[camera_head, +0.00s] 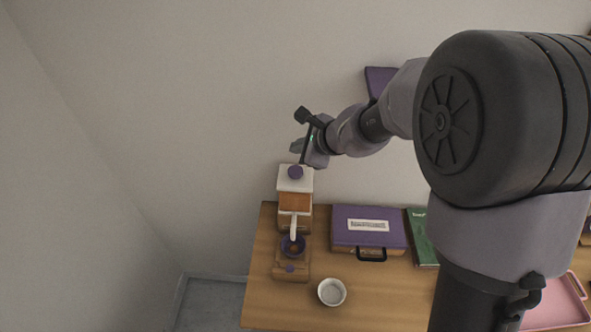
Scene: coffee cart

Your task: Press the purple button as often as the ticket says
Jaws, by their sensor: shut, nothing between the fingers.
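A white, brown and wooden coffee machine (295,201) stands at the left end of the table. A round purple button or knob (295,172) sits on its white top. My gripper (303,160) is shut and empty, just above and behind the top purple piece. Contact cannot be made out. No ticket can be read; a white label (368,225) on a purple case has print too small to read.
The purple case (341,241) with a dark handle lies right of the machine, beside a green book (418,236). A white bowl (332,292) stands in front. A pink tray (556,305) is at the right. A purple panel (379,79) on the wall is partly hidden by my arm.

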